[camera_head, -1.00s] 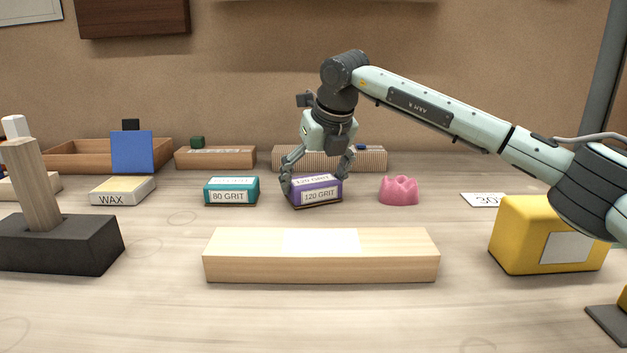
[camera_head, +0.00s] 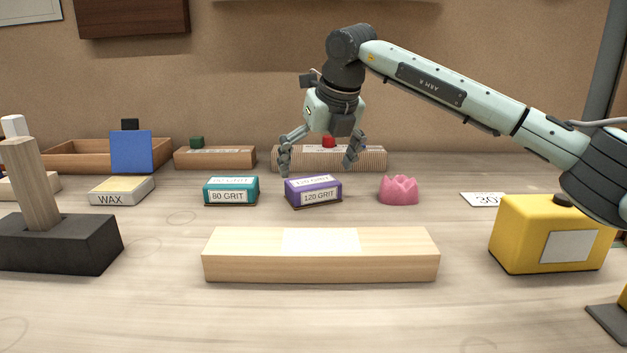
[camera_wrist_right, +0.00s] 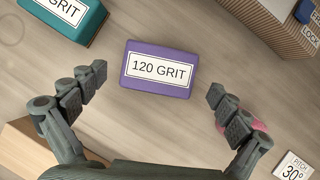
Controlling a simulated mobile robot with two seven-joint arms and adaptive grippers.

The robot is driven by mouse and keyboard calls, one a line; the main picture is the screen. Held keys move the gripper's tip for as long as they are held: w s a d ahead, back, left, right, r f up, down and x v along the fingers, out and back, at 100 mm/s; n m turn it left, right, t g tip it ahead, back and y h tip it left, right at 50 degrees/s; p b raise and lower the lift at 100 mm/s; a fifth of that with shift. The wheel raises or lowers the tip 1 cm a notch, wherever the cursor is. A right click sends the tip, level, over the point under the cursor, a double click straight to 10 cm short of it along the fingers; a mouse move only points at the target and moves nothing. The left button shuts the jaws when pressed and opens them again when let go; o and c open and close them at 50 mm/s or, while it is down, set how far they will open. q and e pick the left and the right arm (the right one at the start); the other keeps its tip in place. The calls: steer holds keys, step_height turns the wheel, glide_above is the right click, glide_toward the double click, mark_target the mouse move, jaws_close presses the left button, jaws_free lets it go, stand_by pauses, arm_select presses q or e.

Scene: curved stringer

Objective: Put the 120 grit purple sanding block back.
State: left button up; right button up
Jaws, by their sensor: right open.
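The purple 120 grit sanding block (camera_head: 313,192) lies flat on the table between the teal 80 grit block (camera_head: 231,191) and a pink lumpy piece (camera_head: 398,190). Its label faces up in the right wrist view (camera_wrist_right: 159,70). My right gripper (camera_head: 321,168) is open and empty above and slightly behind the purple block. In the wrist view its two fingers (camera_wrist_right: 158,88) are spread apart on either side of the block, not touching it. My left gripper is not in view.
A pale wooden beam (camera_head: 321,264) lies in front. A yellow block (camera_head: 552,235) stands at the right, a black base with a wooden post (camera_head: 60,245) at the left. A wax block (camera_head: 122,190), wooden tray (camera_head: 76,155) and ribbed strip (camera_head: 372,159) stand further back.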

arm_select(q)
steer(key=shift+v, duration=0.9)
arm_select(e)
steer(key=v, duration=0.8)
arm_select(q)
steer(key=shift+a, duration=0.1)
arm_select(e)
steer(key=shift+r, duration=0.15)
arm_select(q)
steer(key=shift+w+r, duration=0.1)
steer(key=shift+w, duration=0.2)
